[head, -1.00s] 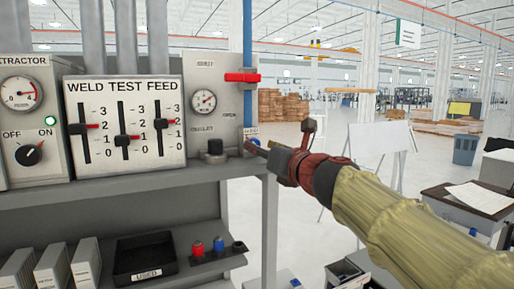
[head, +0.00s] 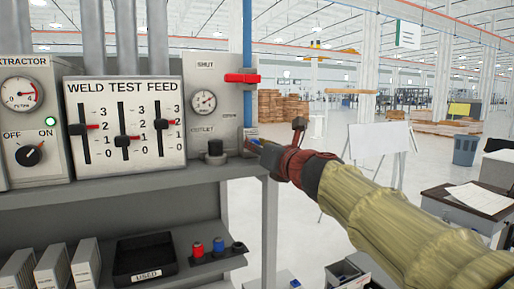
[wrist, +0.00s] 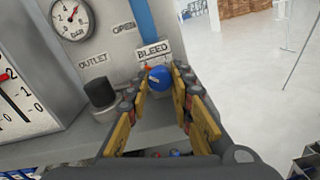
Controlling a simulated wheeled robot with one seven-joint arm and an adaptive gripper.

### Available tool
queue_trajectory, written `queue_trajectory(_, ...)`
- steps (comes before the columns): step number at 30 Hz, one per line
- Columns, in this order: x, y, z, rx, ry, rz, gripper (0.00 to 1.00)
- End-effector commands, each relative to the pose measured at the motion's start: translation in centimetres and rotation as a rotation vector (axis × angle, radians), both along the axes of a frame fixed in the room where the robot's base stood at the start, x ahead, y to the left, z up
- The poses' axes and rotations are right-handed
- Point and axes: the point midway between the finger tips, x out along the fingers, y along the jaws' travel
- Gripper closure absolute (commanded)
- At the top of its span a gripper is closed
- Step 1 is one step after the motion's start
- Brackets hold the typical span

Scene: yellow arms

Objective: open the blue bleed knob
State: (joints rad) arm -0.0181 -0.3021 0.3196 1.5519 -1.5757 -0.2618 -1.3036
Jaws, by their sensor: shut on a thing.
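The blue bleed knob (wrist: 159,78) sits below a white BLEED label (wrist: 153,52) in the wrist view. My gripper (wrist: 160,84) is shut on it, with one finger on each side. In the head view my gripper (head: 257,147) reaches the right edge of the panel from the right, and it hides most of the knob. A small orange-red mark shows on the knob's upper left side in the wrist view. The knob's turn angle is hard to read.
A black outlet knob (head: 215,149) stands left of my gripper. Above is a blue pipe (head: 247,40) with a red lever (head: 242,77) lying crosswise. A pressure gauge (head: 203,101) is on the panel. A grey shelf (head: 120,187) runs beneath. Open floor lies to the right.

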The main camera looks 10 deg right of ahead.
Motion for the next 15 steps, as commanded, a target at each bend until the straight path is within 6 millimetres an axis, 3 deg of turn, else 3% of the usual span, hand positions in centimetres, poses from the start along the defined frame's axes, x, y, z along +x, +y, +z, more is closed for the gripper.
queue_trajectory(9, 0.0, 0.0, -0.01, 0.0, 0.0, 0.0, 1.0)
queue_trajectory(15, 0.0, 0.0, 0.0, 0.005, 0.001, 0.0, 1.0)
